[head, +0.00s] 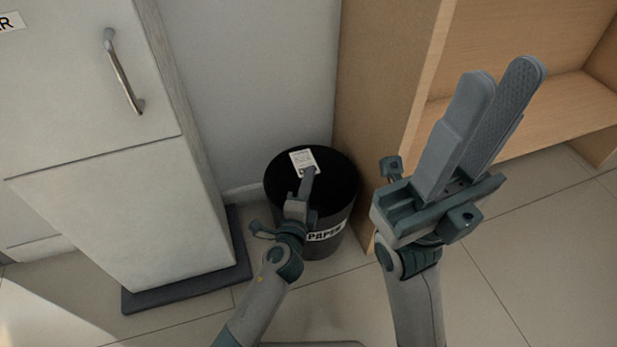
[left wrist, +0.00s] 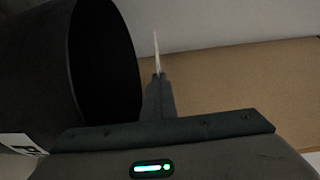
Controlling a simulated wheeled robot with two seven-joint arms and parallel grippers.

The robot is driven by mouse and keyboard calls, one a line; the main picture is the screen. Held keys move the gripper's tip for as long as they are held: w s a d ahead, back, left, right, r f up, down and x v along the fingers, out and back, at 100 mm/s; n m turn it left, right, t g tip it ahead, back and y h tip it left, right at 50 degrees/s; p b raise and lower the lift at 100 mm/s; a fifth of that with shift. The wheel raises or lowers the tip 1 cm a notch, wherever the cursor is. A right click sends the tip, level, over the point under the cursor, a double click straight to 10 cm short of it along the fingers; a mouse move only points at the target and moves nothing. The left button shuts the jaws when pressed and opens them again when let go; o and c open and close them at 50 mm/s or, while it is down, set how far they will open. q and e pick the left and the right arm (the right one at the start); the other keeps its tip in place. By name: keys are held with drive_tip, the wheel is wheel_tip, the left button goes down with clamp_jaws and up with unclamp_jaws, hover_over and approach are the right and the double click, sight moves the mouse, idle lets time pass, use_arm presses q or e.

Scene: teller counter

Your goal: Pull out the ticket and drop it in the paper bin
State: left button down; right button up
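The ticket (head: 303,159) is a small white slip with faint print. My left gripper (head: 309,172) is shut on it and holds it over the mouth of the paper bin (head: 345,210). The bin is a round black tub with a white "PAPER" label, standing upright on the floor. In the left wrist view the ticket (left wrist: 156,52) shows edge-on between the fingertips, with the bin (left wrist: 35,70) beside it at the left. My right gripper (head: 500,78) is raised to the right of the bin, its fingers a little apart and nothing between them.
A white cabinet (head: 130,215) with a metal handle stands left of the bin on a dark base. A wooden shelf unit (head: 385,90) stands to the right, close to the bin. A grey wall (head: 265,80) is behind. Tiled floor (head: 540,250) is clear at the lower right.

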use_arm(q)
drive_tip(key=shift+f, duration=0.15)
drive_tip(key=c, duration=2.5)
unclamp_jaws()
drive_tip(key=o, duration=0.5)
drive_tip(key=shift+c, duration=0.2)
drive_tip(key=shift+s, duration=0.15)
drive_tip(key=v, duration=1.7)
